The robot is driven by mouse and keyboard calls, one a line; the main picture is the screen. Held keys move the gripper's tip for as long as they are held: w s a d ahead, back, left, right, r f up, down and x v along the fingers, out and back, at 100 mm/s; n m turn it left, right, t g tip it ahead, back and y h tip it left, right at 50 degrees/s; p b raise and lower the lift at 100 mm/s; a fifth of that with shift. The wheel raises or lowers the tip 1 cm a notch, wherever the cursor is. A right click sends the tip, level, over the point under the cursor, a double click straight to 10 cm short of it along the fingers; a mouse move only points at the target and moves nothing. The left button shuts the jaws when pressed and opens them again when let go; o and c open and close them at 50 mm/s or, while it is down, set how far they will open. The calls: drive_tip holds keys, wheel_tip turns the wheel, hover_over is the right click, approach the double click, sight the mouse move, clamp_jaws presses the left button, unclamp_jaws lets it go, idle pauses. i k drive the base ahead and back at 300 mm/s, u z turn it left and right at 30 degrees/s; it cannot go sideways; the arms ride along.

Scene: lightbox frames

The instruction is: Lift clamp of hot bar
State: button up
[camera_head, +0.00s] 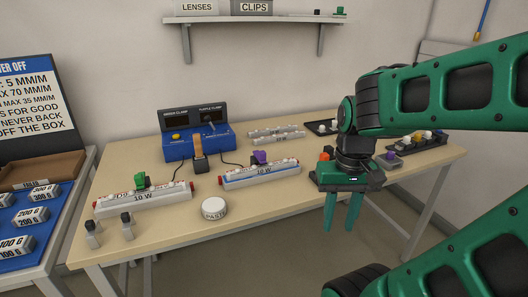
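A white bar (118,206) marked 10 W lies at the table's front left, with a green clamp (141,181) on it. A second bar (284,173), white and blue with red ends, lies near the middle, with a purple clamp (260,158) on it. Behind them a blue meter box (176,149) has a dark panel labelled for a green and a purple clamp; I cannot read any values. I cannot tell which bar is hot. My gripper (341,212) points down by the table's front right edge, right of both bars, its two green fingers apart and empty.
A white round tub (214,208) and two small metal weights (126,226) stand near the front edge. More bars (276,133) lie at the back. Dark trays (421,142) with small coloured pieces are at the right. A shelf (255,18) hangs above.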

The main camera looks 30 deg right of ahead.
sight(262, 156)
drive_tip(key=z, duration=0.55)
drive_tip(key=k, duration=0.65)
drive_tip(key=z, duration=0.9)
drive_tip(key=k, duration=0.65)
drive_tip(key=z, duration=0.35)
drive_tip(key=i, duration=0.7)
drive_tip(key=u, duration=1.05)
drive_tip(key=i, duration=0.95)
drive_tip(key=u, duration=0.8)
drive_tip(key=i, duration=0.35)
drive_tip(key=u, duration=0.15)
